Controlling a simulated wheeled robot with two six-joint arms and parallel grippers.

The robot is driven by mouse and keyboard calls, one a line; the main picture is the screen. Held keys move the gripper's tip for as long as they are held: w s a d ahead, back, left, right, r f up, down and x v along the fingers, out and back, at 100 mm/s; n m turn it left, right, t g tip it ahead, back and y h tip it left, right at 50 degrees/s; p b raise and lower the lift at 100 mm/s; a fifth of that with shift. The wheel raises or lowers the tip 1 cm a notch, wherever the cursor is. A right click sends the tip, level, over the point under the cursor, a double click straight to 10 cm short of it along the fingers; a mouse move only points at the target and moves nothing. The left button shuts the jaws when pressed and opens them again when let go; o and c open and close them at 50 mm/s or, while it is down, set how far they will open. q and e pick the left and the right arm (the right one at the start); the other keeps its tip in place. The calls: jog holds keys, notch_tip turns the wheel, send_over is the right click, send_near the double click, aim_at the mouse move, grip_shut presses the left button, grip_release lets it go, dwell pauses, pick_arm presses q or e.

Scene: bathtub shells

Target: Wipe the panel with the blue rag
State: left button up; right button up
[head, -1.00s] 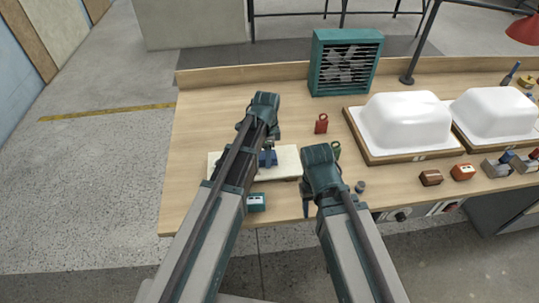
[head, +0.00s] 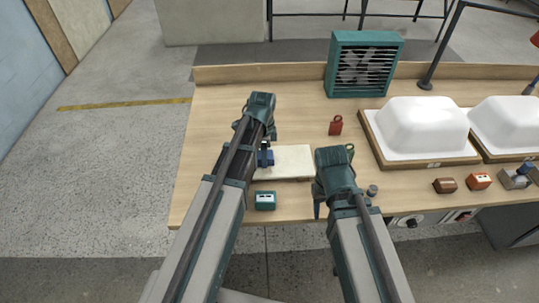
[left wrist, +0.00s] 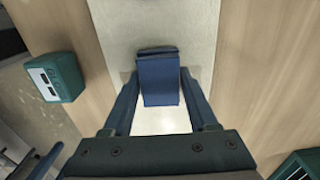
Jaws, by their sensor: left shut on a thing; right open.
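The panel is a pale cream board (head: 292,162) lying flat on the wooden bench, left of the middle. It also fills the upper middle of the left wrist view (left wrist: 190,22). The blue rag (left wrist: 158,80) is a folded dark blue pad between the fingers of my left gripper (left wrist: 160,100), which is shut on it. In the head view the rag (head: 265,158) is over the left part of the panel; I cannot tell whether it touches. My left arm hides the panel's left end. My right gripper (head: 318,208) is open and empty, pointing down near the bench's front edge, right of the panel.
A small teal box (head: 265,200) stands just in front of the panel. A red tag (head: 336,125) and a teal fan unit (head: 363,65) are behind. White tub shells (head: 424,127) on wooden bases stand to the right. The bench's left end (head: 205,130) is clear.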

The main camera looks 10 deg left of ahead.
aim_at(291, 155)
pick_arm(q)
jog(key=shift+s+a+f, duration=0.1)
jog(key=shift+s+a, duration=0.15)
jog(key=shift+a, duration=0.4)
jog(key=shift+w+a, duration=0.25)
jog(key=shift+w, duration=0.4)
jog(key=shift+w+a, duration=0.2)
jog(key=shift+w, duration=0.4)
jog(key=shift+w+d, duration=0.25)
jog(key=shift+d, duration=0.7)
jog(key=shift+w+d, duration=0.25)
jog(key=shift+d, duration=0.65)
jog(key=shift+d, duration=0.1)
jog(key=shift+w+d, duration=0.25)
jog(key=shift+d, duration=0.6)
jog(key=shift+w+d, duration=0.2)
jog(key=shift+d, duration=0.6)
jog(key=shift+w+d, duration=0.3)
jog(key=shift+d, duration=0.6)
jog(key=shift+w+d, duration=0.25)
jog(key=shift+d, duration=0.6)
